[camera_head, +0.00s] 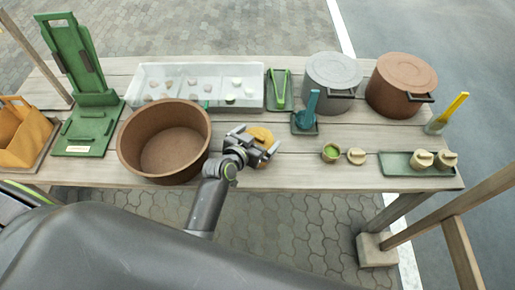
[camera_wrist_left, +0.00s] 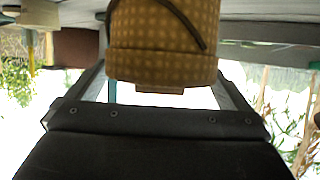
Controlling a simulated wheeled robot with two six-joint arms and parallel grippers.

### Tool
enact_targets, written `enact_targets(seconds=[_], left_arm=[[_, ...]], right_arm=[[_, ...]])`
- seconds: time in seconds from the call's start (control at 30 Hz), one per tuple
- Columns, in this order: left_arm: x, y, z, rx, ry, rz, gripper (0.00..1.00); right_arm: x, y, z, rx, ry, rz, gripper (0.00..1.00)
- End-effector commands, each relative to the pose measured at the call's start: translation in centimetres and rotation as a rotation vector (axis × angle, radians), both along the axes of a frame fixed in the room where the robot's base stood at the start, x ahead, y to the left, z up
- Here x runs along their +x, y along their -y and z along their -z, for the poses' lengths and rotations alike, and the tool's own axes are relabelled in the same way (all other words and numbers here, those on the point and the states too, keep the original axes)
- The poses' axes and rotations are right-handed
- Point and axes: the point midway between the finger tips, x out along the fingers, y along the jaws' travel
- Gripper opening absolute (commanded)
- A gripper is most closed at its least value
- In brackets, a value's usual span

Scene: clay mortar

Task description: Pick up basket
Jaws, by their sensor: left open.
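A small yellow-brown basket (camera_head: 262,135) stands on the wooden table just right of the large brown pot. The gripper hides part of the basket in the head view. My right gripper is not in view.
The large brown pot (camera_head: 165,105) stands close left of my gripper. Behind are a clear divided tray (camera_head: 150,72), green tongs (camera_head: 279,90) and a blue tool (camera_head: 308,110). Two lidded pots (camera_head: 333,70) stand back right. A small green-filled bowl (camera_head: 331,153) is to the right.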

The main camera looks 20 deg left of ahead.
Motion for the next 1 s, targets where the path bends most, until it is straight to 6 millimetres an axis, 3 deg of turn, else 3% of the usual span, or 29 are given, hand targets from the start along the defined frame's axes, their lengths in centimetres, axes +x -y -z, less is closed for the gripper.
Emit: enact_targets(seconds=[0.37, 0.7, 1.0], left_arm=[[0.64, 0.13, 0.31, -0.001, 0.0, -0.001, 0.99], [0.61, 0.12, 0.31, -0.001, 0.0, -0.001, 0.54], [0.64, 0.14, -0.2, -0.001, 0.002, 0.0, 0.54]], right_arm=[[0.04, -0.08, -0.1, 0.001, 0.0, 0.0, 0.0], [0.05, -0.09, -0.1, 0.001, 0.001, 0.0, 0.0], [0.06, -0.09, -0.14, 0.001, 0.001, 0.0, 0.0]])
